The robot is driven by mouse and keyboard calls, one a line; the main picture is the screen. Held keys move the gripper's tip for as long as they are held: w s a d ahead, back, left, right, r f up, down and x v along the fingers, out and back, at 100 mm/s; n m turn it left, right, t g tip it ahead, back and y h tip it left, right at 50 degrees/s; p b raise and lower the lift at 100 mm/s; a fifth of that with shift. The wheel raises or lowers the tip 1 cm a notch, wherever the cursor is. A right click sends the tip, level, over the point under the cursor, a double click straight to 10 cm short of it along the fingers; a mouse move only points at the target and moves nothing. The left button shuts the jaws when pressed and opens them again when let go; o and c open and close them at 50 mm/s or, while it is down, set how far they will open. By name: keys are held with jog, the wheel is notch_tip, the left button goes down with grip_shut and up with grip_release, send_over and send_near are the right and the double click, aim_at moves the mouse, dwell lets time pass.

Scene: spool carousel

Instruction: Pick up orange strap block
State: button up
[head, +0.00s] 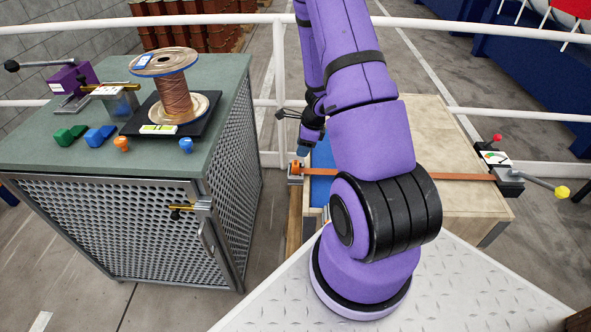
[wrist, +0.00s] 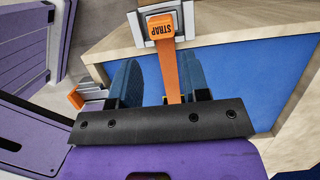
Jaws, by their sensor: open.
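The orange strap block (wrist: 161,27), marked STRAP, sits in a pale metal bracket at the edge of a wooden box (wrist: 115,40). An orange strap (wrist: 170,75) runs from the block. In the head view the block (head: 296,166) is at the box's left side, and the strap (head: 450,176) crosses the box top to the right. My gripper (wrist: 157,80) is open, its two blue fingers apart with the strap showing between them. The block lies beyond the fingertips. In the head view my gripper (head: 303,149) is just above the block, and my arm hides part of the strap.
A black clamp (head: 509,181) with a yellow-knobbed lever is at the box's right. A green-topped cabinet (head: 60,150) on the left carries a copper wire spool (head: 175,95) and small coloured blocks. A white rail (head: 270,103) passes behind. A blue panel (wrist: 240,85) lies inside the box.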

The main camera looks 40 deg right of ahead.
aim_at(296, 163)
jog(key=shift+x, duration=4.5)
jog(key=shift+w, duration=0.15)
jog(key=shift+c, duration=0.2)
jog(key=c, duration=0.6)
